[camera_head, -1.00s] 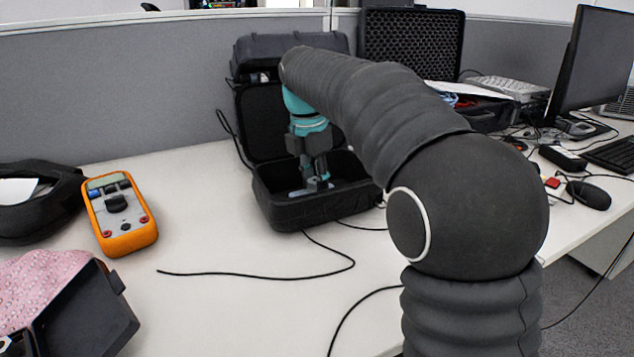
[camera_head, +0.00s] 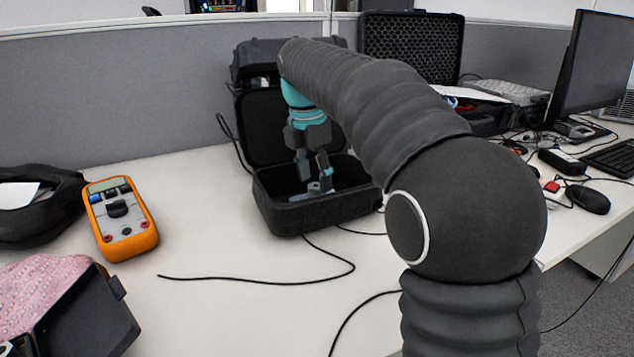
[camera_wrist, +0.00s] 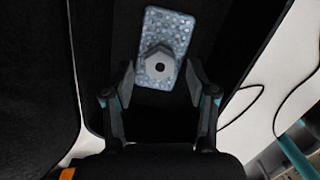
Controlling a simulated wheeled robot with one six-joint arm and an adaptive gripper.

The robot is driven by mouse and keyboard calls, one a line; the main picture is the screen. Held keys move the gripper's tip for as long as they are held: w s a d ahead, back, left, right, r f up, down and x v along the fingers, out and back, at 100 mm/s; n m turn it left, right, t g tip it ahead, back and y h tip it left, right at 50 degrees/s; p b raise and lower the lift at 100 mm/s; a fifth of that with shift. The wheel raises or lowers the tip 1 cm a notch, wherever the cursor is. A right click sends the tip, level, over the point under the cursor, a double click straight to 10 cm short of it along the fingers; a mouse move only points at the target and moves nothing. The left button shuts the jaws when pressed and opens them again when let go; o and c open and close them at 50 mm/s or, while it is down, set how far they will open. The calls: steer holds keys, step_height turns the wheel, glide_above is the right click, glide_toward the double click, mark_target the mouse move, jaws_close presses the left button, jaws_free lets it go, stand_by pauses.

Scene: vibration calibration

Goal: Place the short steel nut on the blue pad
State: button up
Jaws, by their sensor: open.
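The blue pad (camera_wrist: 170,25) is a speckled light-blue rectangle inside the open black case; part of it also shows in the head view (camera_head: 312,193). The short steel nut (camera_wrist: 153,77) is a grey hexagon with a dark hole. It appears over the lower part of the pad in the wrist view and looks to rest on it, though contact is not fully clear. My gripper (camera_wrist: 160,84) is open, with one finger on each side of the nut and visible gaps between. In the head view my gripper (camera_head: 313,174) points down into the case. The nut cannot be made out there.
The black case (camera_head: 318,214) has raised walls around my gripper and its lid stands open behind. An orange multimeter (camera_head: 121,217) lies to the left. A black cable (camera_head: 270,279) crosses the clear table front. A monitor (camera_head: 592,65) and mouse (camera_head: 588,198) are at right.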

mark_target(310, 188)
step_height(310, 188, up, 10)
steer(key=p, duration=0.2)
steer(key=shift+s+a, duration=0.4)
steer(key=shift+a, duration=0.05)
steer(key=shift+f, duration=0.15)
stand_by(0.7)
